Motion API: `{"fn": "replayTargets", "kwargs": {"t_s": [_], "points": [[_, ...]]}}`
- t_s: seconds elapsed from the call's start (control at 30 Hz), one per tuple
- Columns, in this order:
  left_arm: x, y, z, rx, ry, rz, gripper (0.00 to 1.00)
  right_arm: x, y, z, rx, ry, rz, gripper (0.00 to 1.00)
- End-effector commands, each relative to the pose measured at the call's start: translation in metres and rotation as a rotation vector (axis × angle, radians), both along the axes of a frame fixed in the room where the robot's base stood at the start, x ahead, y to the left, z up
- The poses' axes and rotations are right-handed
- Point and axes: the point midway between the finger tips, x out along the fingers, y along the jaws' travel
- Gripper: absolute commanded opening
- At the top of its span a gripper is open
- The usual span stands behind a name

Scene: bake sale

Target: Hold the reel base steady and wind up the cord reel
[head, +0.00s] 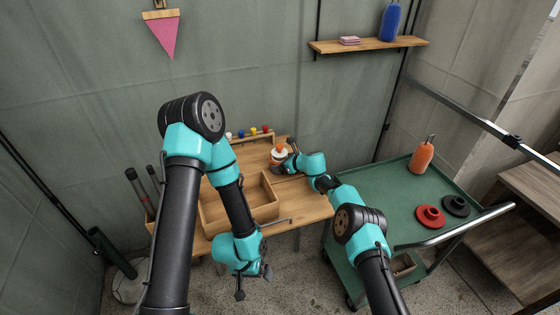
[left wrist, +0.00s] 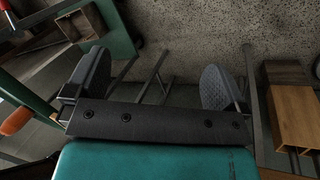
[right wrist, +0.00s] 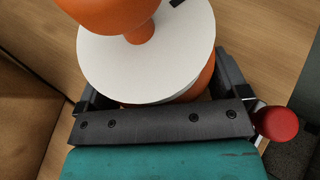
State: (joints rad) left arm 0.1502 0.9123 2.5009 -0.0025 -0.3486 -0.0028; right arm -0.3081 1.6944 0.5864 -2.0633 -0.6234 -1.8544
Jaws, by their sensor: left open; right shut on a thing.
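The cord reel (head: 279,152), orange with white, stands at the back right of the wooden table. In the right wrist view, its white disc (right wrist: 120,62) and orange top (right wrist: 105,12) fill the space ahead of my right gripper (right wrist: 158,88). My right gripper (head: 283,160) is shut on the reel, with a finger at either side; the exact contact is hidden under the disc. My left gripper (head: 253,283) is open and empty, low in front of the table and away from the reel. The left wrist view shows its spread fingers (left wrist: 152,85) over the floor.
A wooden tray (head: 273,184) lies on the table (head: 313,203). Small coloured pieces line a rack (head: 253,138) behind it. A green cart (head: 385,181) to the right bears an orange bottle (head: 421,158) and red and black discs. A red knob (right wrist: 276,123) shows beside my right gripper.

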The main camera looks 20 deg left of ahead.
Motion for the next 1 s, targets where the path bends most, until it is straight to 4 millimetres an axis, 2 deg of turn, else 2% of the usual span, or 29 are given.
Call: {"fn": "replayTargets", "kwargs": {"t_s": [0.47, 0.67, 0.77, 0.87, 0.97, 1.0], "points": [[0.0, 0.0, 0.0, 0.0, 0.0, 0.0, 1.0, 0.0, 0.0, 0.001, 0.001, -0.002, 0.0, 0.8], [0.005, -0.002, 0.001, -0.002, -0.001, -0.007, 0.84, 0.0, 0.0, 0.001, 0.001, -0.002, 0.0, 0.8], [0.018, -0.008, 0.004, -0.004, -0.001, -0.024, 0.74, 0.0, 0.0, 0.001, 0.001, -0.002, 0.0, 0.8], [0.039, -0.018, 0.011, -0.008, -0.002, -0.057, 0.65, 0.0, 0.0, 0.001, 0.001, -0.002, 0.0, 0.8], [0.067, -0.033, 0.022, -0.01, 0.003, -0.101, 0.55, 0.0, 0.0, 0.001, 0.001, -0.001, -0.001, 0.8], [0.079, -0.04, 0.028, -0.01, 0.004, -0.12, 0.55, 0.0, 0.0, 0.001, 0.001, -0.001, -0.001, 0.8]]}}
